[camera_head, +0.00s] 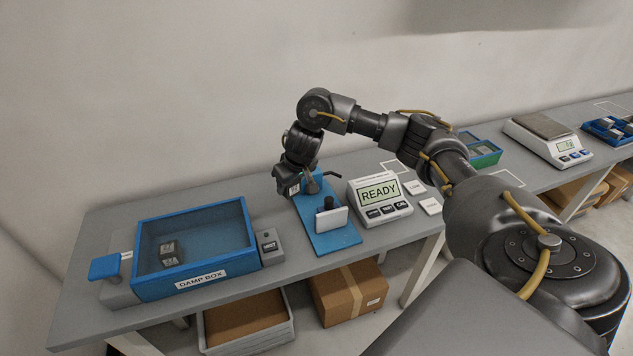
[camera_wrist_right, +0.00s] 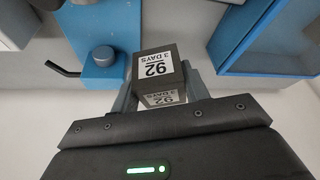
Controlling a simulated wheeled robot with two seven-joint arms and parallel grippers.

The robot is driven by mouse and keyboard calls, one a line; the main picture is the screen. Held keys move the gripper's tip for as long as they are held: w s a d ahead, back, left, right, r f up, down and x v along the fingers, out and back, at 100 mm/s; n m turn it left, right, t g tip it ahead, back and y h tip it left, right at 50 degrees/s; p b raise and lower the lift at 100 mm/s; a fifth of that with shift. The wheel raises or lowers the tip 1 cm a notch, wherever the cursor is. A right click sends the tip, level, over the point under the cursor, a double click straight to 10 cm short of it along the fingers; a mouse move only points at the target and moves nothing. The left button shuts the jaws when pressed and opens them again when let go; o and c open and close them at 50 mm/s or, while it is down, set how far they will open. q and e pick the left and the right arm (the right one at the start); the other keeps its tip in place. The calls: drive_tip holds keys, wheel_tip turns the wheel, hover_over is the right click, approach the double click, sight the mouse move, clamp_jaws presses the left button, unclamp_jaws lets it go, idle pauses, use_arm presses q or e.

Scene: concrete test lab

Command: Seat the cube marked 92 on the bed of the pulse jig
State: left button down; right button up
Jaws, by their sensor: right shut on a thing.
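The cube marked 92 (camera_wrist_right: 155,68), dark grey with white "92 3 DAYS" labels, is between the fingers of my right gripper (camera_head: 287,191). The gripper is shut on it. In the head view it hangs just left of the rear part of the pulse jig (camera_head: 333,243), which has a blue base plate, a blue upright, a dark lever and a pale block with a black knob. In the wrist view the jig's blue part (camera_wrist_right: 98,25) with a grey knob is left of the cube, seemingly apart from it. My left gripper is not in view.
A meter reading READY (camera_head: 379,194) is right of the jig. A scale (camera_head: 546,135) and blue tray (camera_head: 607,131) stand far right. Cardboard boxes (camera_head: 347,290) sit below the bench.

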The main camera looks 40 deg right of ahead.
drive_tip(key=d+f+m, duration=0.1)
drive_tip(key=d, duration=0.2)
drive_tip(key=d+f+m+h, duration=0.1)
drive_tip(key=d+f, duration=0.1)
drive_tip(key=d, duration=0.1)
drive_tip(key=s+d+f+m, duration=0.1)
drive_tip(key=d+m, duration=0.1)
drive_tip(key=d, duration=0.1)
drive_tip(key=shift+s+d+f, duration=0.1)
drive_tip(key=shift+d+f, duration=0.05)
drive_tip(key=shift+f, duration=0.2)
drive_tip(key=shift+f, duration=0.15)
wheel_tip(320, 180, down, 4)
drive_tip(key=b, duration=0.5)
drive_tip(key=shift+r, duration=0.2)
drive_tip(key=shift+p, duration=0.35)
drive_tip(key=shift+f+p, duration=0.35)
drive_tip(key=shift+p, duration=0.2)
idle(0.7)
